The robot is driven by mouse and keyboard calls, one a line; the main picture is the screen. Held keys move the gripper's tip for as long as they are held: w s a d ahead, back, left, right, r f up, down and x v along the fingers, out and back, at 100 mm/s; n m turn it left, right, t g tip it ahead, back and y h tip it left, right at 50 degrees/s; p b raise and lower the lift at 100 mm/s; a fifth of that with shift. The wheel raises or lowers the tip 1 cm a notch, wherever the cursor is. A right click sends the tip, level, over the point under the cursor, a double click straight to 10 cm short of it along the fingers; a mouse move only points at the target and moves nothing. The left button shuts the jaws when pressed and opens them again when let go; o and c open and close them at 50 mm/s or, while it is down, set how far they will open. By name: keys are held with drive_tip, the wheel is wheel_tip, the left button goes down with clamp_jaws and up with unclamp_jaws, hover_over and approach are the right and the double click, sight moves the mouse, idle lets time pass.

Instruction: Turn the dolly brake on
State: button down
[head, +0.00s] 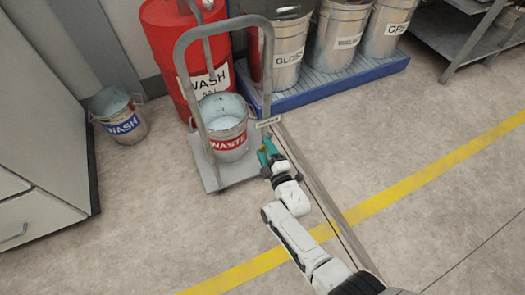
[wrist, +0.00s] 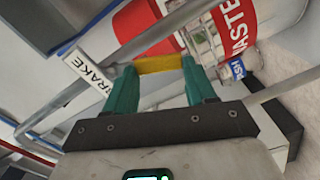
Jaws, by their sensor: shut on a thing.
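The dolly (head: 210,177) has a grey deck and a tall grey hoop handle. A small label (head: 268,122), which reads BRAKE in the wrist view (wrist: 88,82), is at the dolly's right side. My gripper (head: 267,152), with teal fingers, is just below that label. In the wrist view its fingers are shut on a yellow brake lever (wrist: 160,64), one finger at each end of the yellow part. The lever's mount and pivot are hidden, so I cannot tell its setting.
A red drum (head: 175,55) stands behind the dolly. Several labelled metal drums stand on a blue pallet (head: 330,84) at the back. A WASH bucket (head: 118,117) is on the floor at left, near a grey cabinet (head: 45,150). Floor with a yellow line (head: 410,180) is clear at right.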

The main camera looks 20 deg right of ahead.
drive_tip(key=shift+d+f+n+b, duration=0.25)
drive_tip(key=shift+d+n, duration=0.25)
drive_tip(key=shift+n, duration=0.55)
drive_tip(key=shift+d+f+n+b, duration=0.2)
drive_tip(key=shift+d+n, duration=0.25)
drive_tip(key=shift+n, duration=0.6)
drive_tip(key=shift+c, duration=1.8)
unclamp_jaws()
drive_tip(key=shift+r, duration=0.1)
drive_tip(key=s+p, duration=0.5)
drive_tip(key=s, duration=0.5)
drive_tip(key=shift+s, duration=0.4)
drive_tip(key=shift+a, duration=0.1)
